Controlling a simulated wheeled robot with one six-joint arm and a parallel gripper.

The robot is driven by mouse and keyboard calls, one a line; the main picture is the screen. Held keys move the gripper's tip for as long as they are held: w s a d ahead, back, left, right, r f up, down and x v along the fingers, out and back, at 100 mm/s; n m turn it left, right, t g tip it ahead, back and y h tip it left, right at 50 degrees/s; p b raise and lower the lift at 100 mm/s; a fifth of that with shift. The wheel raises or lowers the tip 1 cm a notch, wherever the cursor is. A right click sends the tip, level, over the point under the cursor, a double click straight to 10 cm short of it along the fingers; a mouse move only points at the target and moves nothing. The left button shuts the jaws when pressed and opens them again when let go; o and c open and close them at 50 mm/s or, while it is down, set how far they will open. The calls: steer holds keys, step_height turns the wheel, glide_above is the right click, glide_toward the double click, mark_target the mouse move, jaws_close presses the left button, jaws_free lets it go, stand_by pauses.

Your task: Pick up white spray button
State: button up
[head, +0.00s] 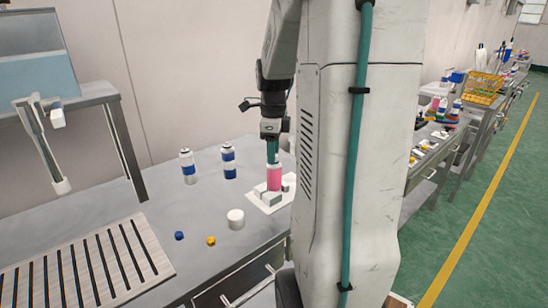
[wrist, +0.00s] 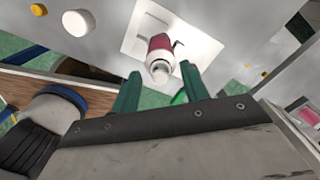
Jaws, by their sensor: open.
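A white round piece (head: 236,219) stands on the grey table, left of the pink can; it also shows at the upper left of the wrist view (wrist: 77,22). I cannot tell whether it is the white spray button. The pink can (head: 274,180) stands upright on a white plate with blocks. In the wrist view the can (wrist: 160,46) has a white top. My gripper (wrist: 161,71) is open, its two green fingers on either side of the can's top end. I cannot tell whether they touch it. In the head view my gripper (head: 272,152) is right above the can.
A small blue piece (head: 179,236) and a small yellow piece (head: 211,240) lie near the white piece. Two white-and-blue cans (head: 188,167) (head: 229,162) stand behind. A slatted board (head: 85,262) lies at the left. The front of the table is partly clear.

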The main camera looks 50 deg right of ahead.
jaws_close()
steer(key=shift+r, duration=0.15)
steer(key=shift+r, duration=0.6)
step_height(320, 180, up, 2)
steer(key=shift+r, duration=0.15)
steer(key=s+a, duration=0.2)
steer(key=s, duration=0.5)
steer(key=s+a+r, duration=0.1)
steer(key=s+a, duration=0.1)
steer(key=s, duration=0.6)
steer(key=shift+s+r, duration=0.25)
steer(key=shift+s, duration=0.05)
steer(key=shift+d+r, duration=0.1)
steer(key=shift+r, duration=2.15)
